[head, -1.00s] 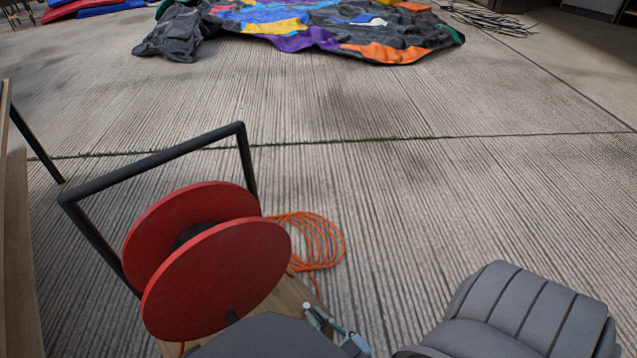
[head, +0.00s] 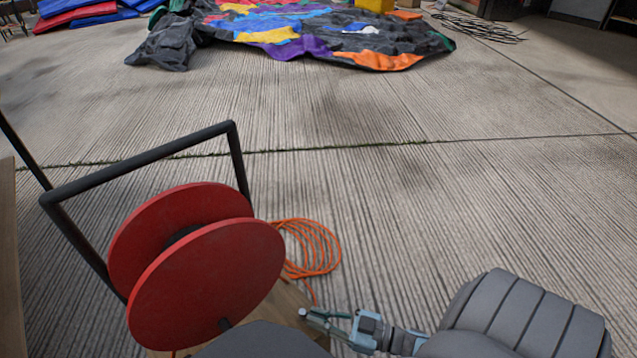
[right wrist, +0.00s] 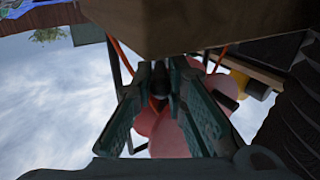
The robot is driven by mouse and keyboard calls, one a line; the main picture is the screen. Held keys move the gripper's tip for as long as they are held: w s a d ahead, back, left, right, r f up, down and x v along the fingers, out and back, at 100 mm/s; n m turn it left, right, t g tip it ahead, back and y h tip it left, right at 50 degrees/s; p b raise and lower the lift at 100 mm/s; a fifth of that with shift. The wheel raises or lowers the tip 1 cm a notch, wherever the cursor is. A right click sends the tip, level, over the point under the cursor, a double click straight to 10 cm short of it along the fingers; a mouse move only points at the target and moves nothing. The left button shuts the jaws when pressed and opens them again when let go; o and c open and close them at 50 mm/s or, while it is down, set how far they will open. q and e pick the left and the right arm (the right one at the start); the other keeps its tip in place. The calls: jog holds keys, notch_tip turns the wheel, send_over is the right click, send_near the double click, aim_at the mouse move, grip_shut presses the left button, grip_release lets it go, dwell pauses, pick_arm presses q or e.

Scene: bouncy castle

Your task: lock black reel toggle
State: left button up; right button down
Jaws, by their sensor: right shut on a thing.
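The red cable reel (head: 205,275) stands at the lower left of the head view, with two discs and a black tube frame (head: 140,162). In the right wrist view its discs (right wrist: 168,135) show partly behind the fingers. My right gripper (head: 309,316) is low beside the reel's wooden base (head: 288,302). In the right wrist view its fingers converge on a small dark piece (right wrist: 160,80), which looks like the black reel toggle and is mostly hidden. The toggle cannot be made out in the head view. My left gripper is out of view.
A coil of orange cable (head: 312,248) lies on the concrete just right of the reel. A wooden surface (head: 9,275) runs along the left edge. The deflated bouncy castle (head: 290,35) lies far back. The middle and right of the floor are clear.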

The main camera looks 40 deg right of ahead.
jog(key=shift+w+d+n+g+y, duration=0.15)
jog(key=shift+d+n+g+y, duration=0.1)
jog(key=shift+n+g+y, duration=0.55)
jog(key=c, duration=1.6)
grip_release()
jog(key=shift+o, duration=0.2)
jog(key=shift+r, duration=0.15)
notch_tip(320, 180, up, 10)
jog(key=shift+f, duration=0.15)
